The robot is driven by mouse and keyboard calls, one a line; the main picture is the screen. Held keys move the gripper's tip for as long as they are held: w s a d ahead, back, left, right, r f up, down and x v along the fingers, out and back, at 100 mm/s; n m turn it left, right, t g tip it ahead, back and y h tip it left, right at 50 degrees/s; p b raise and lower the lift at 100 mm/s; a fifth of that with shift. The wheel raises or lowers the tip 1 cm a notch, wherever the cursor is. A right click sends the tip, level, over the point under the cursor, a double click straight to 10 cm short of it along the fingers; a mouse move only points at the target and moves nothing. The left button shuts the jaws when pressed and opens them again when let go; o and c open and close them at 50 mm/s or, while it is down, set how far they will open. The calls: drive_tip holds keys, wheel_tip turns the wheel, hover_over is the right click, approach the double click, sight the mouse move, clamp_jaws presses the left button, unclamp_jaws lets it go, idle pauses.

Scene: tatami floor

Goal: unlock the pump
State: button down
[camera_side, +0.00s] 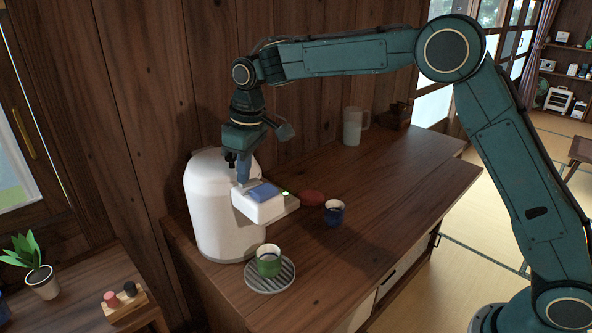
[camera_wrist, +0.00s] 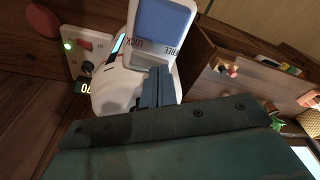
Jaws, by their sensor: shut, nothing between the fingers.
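The pump is a white rounded pot (camera_side: 215,205) with a blue press pad (camera_side: 264,192) on its spout head. In the wrist view the blue pad (camera_wrist: 165,20) sits above the printed words LOCK, on the left, and FREE, on the right. My gripper (camera_side: 243,178) points down at the top of the pot, just behind the blue pad. Its fingers (camera_wrist: 158,80) are shut with nothing between them, and their tips are by the LOCK and FREE marks. The lock slider cannot be made out behind the fingers. I cannot tell whether the tips touch the pot.
A green cup (camera_side: 269,262) stands on a round slatted tray (camera_side: 287,282) below the spout. A dark blue cup (camera_side: 334,211) and a red oval thing (camera_side: 312,197) are to the right. A panel with a green light (camera_wrist: 68,45) is beside the pot. A pitcher (camera_side: 355,126) stands farther back.

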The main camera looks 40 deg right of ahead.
drive_tip(key=shift+f, duration=0.25)
drive_tip(key=shift+r, duration=3.55)
